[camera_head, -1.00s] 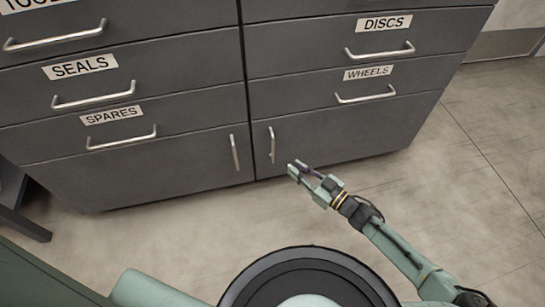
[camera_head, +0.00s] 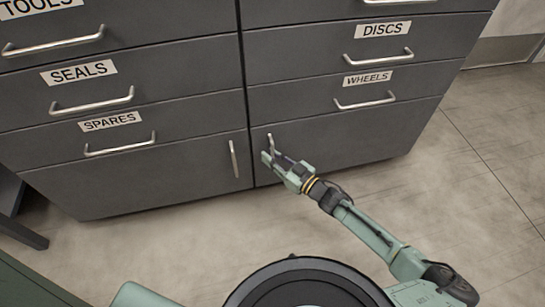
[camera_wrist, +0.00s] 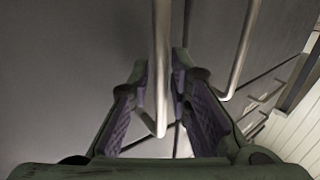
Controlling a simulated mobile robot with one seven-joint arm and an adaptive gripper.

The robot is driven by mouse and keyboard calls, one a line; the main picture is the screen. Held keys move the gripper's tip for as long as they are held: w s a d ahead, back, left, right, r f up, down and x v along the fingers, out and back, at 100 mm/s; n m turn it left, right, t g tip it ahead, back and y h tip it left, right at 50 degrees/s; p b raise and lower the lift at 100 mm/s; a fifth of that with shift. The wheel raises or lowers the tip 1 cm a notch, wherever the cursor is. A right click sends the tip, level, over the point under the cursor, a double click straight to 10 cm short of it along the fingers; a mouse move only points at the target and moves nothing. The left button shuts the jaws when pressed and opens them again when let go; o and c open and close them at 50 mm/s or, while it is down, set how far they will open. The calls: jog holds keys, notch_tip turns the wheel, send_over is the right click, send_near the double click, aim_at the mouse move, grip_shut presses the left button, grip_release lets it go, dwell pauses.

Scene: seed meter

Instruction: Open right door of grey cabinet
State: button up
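The right door (camera_head: 350,138) of the grey cabinet is the low panel under the WHEELS drawer, and it is shut. Its upright metal handle (camera_head: 270,142) is near the door's left edge, its lower part overlapped by my gripper. My gripper (camera_head: 270,157) is at this handle. In the wrist view, the handle bar (camera_wrist: 160,65) runs down between the two fingers of my gripper (camera_wrist: 164,105). The fingers stand apart with gaps beside the bar, so they do not look closed on it.
The left door (camera_head: 150,172) is shut, with its own upright handle (camera_head: 233,158) close by. Drawers with bar handles, such as the WHEELS drawer handle (camera_head: 365,102), are above. The floor (camera_head: 450,180) in front and to the right is clear.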

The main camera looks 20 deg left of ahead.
jog(key=shift+c, duration=0.4)
grip_shut()
